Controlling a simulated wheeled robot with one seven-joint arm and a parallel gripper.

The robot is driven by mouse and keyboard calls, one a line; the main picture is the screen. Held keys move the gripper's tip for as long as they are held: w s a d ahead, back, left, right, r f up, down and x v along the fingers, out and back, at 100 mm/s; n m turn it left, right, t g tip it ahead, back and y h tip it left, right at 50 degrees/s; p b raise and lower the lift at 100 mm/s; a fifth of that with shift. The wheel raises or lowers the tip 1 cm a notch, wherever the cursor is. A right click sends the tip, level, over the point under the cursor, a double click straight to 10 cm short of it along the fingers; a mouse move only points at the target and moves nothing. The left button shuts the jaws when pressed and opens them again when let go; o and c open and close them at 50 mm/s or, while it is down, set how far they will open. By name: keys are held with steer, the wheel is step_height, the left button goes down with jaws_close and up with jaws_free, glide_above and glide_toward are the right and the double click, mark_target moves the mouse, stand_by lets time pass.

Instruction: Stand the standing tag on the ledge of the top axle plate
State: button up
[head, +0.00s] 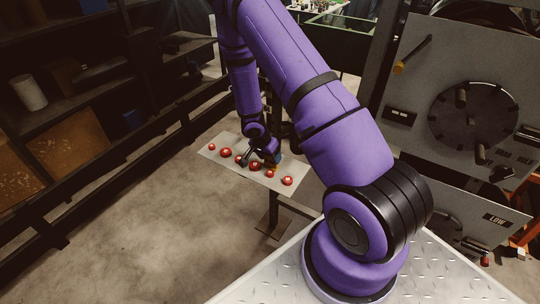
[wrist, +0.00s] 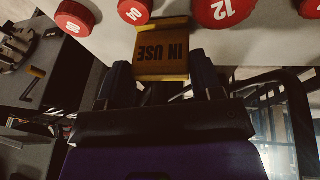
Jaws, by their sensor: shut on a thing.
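The standing tag (wrist: 162,66) is yellow, reads "IN USE" and appears upside down in the wrist view. My gripper (wrist: 160,80) is shut on it, one dark finger on each side. In the head view my gripper (head: 267,157) is low over the small table; the tag is too small there to make out clearly. Whether the tag still touches the table, I cannot tell. The top axle plate (head: 425,65) is the upper grey panel at the right, with a dark round disc, pegs and a yellow-handled lever. I cannot make out its ledge clearly.
The pale table (head: 222,142) holds several red numbered knobs (wrist: 222,10), close beside the tag. A lower plate labelled "LOW" (head: 494,219) sits under the top plate. Dark shelving (head: 70,110) lines the left. The floor (head: 150,230) between is clear.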

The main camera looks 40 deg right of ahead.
steer(key=o, duration=1.1)
steer(key=shift+f, duration=0.1)
steer(key=o, duration=0.3)
steer(key=shift+o, duration=0.2)
